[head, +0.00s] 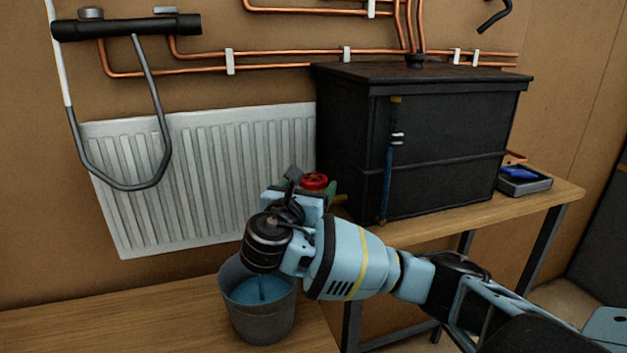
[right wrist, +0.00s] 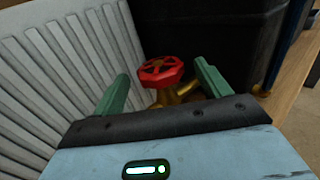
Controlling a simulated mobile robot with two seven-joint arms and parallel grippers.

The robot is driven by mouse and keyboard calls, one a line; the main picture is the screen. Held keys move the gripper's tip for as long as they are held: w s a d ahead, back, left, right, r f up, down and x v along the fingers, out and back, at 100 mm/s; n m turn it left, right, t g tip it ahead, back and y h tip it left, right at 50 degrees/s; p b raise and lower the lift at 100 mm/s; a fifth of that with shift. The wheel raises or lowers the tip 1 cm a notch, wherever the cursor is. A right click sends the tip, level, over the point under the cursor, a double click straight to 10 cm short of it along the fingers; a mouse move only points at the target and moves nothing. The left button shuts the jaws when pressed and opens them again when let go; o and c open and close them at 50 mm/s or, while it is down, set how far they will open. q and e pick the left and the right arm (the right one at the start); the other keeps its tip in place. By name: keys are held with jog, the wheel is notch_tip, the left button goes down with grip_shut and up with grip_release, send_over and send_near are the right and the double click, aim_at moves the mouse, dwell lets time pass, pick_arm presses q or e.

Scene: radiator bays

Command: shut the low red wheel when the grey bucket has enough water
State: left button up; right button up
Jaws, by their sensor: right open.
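The red wheel (head: 314,180) sits low in front of the black tank, partly behind my right gripper (head: 316,188). In the right wrist view the wheel (right wrist: 161,70) tops a brass valve (right wrist: 184,92). The open green fingers of my right gripper (right wrist: 164,86) stand on either side of the wheel, with gaps, and do not grip it. The grey bucket (head: 262,325) stands on the wooden bench below my right wrist. Blue water (head: 258,291) shows inside it, below the rim, with a thin darker streak down to it. My wrist hides part of the bucket's far rim. My left gripper is out of view.
A white radiator (head: 205,165) hangs on the wall at left, with a black hose (head: 152,105) looping before it. The black tank (head: 440,135) stands on a wooden table, beside a tray (head: 527,186) with a blue thing. Copper pipes run above.

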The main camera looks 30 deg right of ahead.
aim_at(318, 174)
jog(key=shift+x, duration=1.75)
jog(key=c, duration=1)
